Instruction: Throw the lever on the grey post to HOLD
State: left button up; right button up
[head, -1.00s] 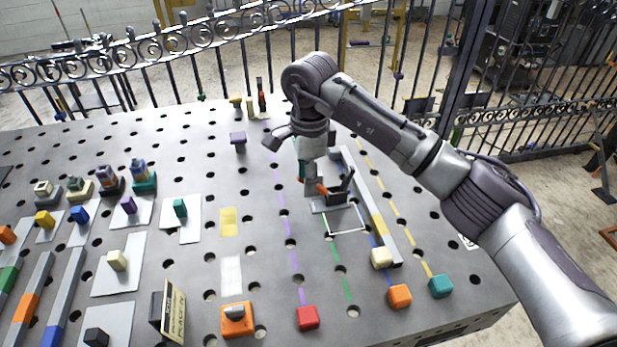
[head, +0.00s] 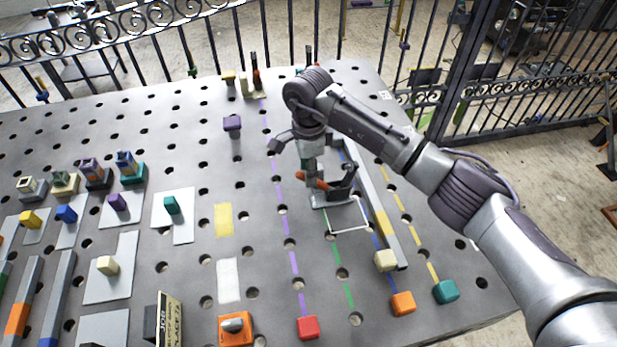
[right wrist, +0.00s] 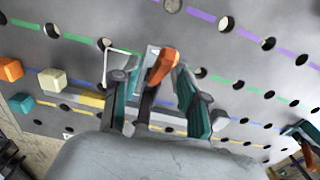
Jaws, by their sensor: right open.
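An orange-tipped lever (head: 312,180) stands on a small grey fixture (head: 333,202) right of the table's middle. My right gripper (head: 318,182) is down at it, pointing at the table. In the right wrist view the orange tip (right wrist: 163,66) of the lever lies between the two spread teal fingers of my right gripper (right wrist: 152,75), with a gap showing on each side. The grey post is largely hidden by the gripper, and I cannot read any HOLD mark. My left gripper is out of view.
A long grey bar with a yellow band (head: 380,222) lies just right of the fixture, a cream block (head: 385,260) at its near end. Orange (head: 403,303), teal (head: 446,291) and red (head: 307,327) blocks sit near the front edge. A purple-topped post (head: 232,126) stands left.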

notch_tip(320, 180, down, 5)
jog(key=shift+f+p, duration=0.1)
jog(key=shift+p, duration=0.4)
jog(key=shift+w, duration=0.15)
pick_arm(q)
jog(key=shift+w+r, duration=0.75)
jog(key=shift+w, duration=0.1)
pick_arm(e)
grip_shut()
